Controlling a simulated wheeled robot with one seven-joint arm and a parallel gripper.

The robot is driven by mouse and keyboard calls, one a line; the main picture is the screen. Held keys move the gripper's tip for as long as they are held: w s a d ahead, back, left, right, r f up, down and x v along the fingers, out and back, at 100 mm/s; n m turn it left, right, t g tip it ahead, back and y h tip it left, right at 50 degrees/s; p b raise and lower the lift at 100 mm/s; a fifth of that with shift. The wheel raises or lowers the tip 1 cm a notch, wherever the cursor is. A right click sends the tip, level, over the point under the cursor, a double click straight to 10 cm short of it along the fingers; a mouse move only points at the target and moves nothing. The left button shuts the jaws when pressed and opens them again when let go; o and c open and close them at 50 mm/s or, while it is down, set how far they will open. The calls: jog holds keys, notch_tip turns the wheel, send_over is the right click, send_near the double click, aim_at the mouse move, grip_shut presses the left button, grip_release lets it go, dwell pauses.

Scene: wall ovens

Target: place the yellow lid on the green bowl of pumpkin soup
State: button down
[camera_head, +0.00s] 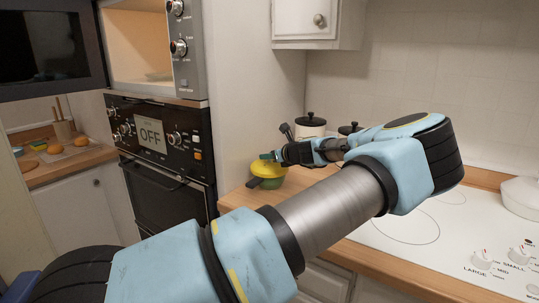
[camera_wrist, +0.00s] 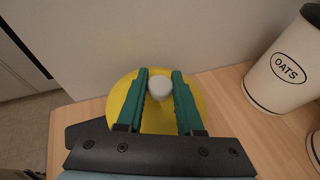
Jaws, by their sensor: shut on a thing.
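The yellow lid (camera_head: 266,170) is at the left end of the right-hand counter, directly over the green bowl (camera_head: 272,184). It looks level and appears to meet the bowl's rim, though any small gap is too small to tell. In the wrist view, the yellow lid (camera_wrist: 194,98) fills the space below my gripper (camera_wrist: 160,76). My gripper's green fingers are shut on the lid's pale round knob (camera_wrist: 160,88), one on each side. The bowl is hidden under the lid in the wrist view, and the soup does not show. In the head view my gripper (camera_head: 267,156) is just above the lid.
A white OATS canister (camera_wrist: 283,75) stands right of the lid. In the head view a black-lidded canister (camera_head: 310,125) stands behind my arm. A wall oven (camera_head: 160,150) is left, with a wall panel beside the bowl. The cooktop (camera_head: 420,235) is clear in front.

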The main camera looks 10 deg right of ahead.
jog(key=shift+f, duration=0.5)
jog(key=c, duration=0.5)
grip_release()
jog(key=shift+c, duration=0.2)
jog(key=shift+r, duration=0.1)
jog(key=shift+r, duration=0.2)
jog(key=b+v, duration=0.4)
jog(key=v, duration=0.8)
jog(key=shift+r, duration=0.2)
